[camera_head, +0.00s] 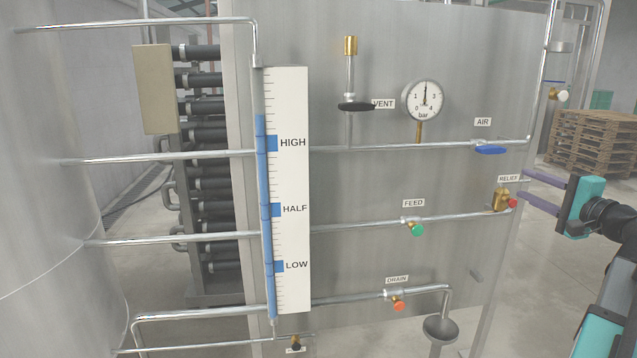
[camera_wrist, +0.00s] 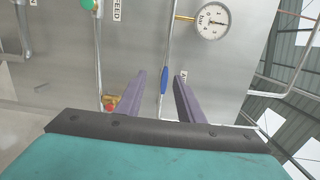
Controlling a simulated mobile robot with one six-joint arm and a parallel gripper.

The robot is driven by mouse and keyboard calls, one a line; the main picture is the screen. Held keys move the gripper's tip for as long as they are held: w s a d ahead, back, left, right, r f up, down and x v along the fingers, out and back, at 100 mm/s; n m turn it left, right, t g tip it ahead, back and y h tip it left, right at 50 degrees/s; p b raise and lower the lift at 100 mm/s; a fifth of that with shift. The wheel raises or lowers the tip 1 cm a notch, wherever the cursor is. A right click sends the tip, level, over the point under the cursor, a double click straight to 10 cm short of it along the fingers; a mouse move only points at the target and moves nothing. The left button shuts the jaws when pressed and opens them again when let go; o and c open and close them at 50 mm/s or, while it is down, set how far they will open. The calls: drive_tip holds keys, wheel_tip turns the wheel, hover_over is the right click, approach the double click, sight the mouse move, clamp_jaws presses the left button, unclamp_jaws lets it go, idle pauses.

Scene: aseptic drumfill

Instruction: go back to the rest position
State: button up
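My gripper (camera_head: 541,191) is at the right of the head view, beside the relief valve (camera_head: 503,201) with its brass body and red cap. Its two purple fingers are apart with nothing between them. In the wrist view my gripper (camera_wrist: 160,88) also shows spread fingers, with the panel behind. The blue AIR handle (camera_wrist: 163,80) appears in the gap between them, set back on its pipe. The relief valve (camera_wrist: 109,103) shows left of the left finger. Whether a finger touches the valve cannot be told.
A steel panel (camera_head: 370,260) carries the blue AIR handle (camera_head: 490,150), green FEED knob (camera_head: 417,229), orange DRAIN knob (camera_head: 399,305), black VENT handle (camera_head: 356,106) and pressure gauge (camera_head: 424,101). A sight glass (camera_head: 262,190) stands left. Pallets (camera_head: 594,145) stand behind at right.

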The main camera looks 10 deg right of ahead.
drive_tip(key=w+a+f+n+g+y+p, duration=0.1)
drive_tip(key=w+a+f+g+y, duration=0.15)
drive_tip(key=w+a+f, duration=0.65)
drive_tip(key=w+a+f+g+y+p, duration=0.1)
drive_tip(key=w+a+f+y, duration=0.2)
drive_tip(key=w+a+f, duration=0.7)
drive_tip(key=s+a+f+n+g+y+p, duration=0.1)
drive_tip(key=s+a+f+n+g, duration=0.15)
drive_tip(key=a+f, duration=1)
drive_tip(key=s+a+f+n+g+y+p, duration=0.15)
drive_tip(key=a+f+g, duration=0.25)
drive_tip(key=a+f, duration=0.8)
drive_tip(key=s+a+f+n+g+h, duration=0.1)
drive_tip(key=s+a+f+n+g, duration=0.15)
drive_tip(key=s+a+f, duration=0.4)
drive_tip(key=s+a+f+n+g+p, duration=0.1)
drive_tip(key=s+a+f+g, duration=0.2)
drive_tip(key=s+f, duration=0.65)
drive_tip(key=s+a+f+n+g+h, duration=0.1)
drive_tip(key=s+a+f+g, duration=0.25)
drive_tip(key=s+f, duration=0.45)
drive_tip(key=s+a+f+n+g+h, duration=0.1)
drive_tip(key=s+f+n+g+h, duration=0.15)
drive_tip(key=s+f, duration=0.45)
drive_tip(key=s+d+f+n+g+h, duration=0.1)
drive_tip(key=s+d+n+h, duration=0.3)
drive_tip(key=s+d, duration=0.5)
drive_tip(key=shift+s+d+f+n+g+p, duration=0.2)
drive_tip(key=shift+s+f+n+g+p, duration=0.15)
drive_tip(key=shift+f+n, duration=0.6)
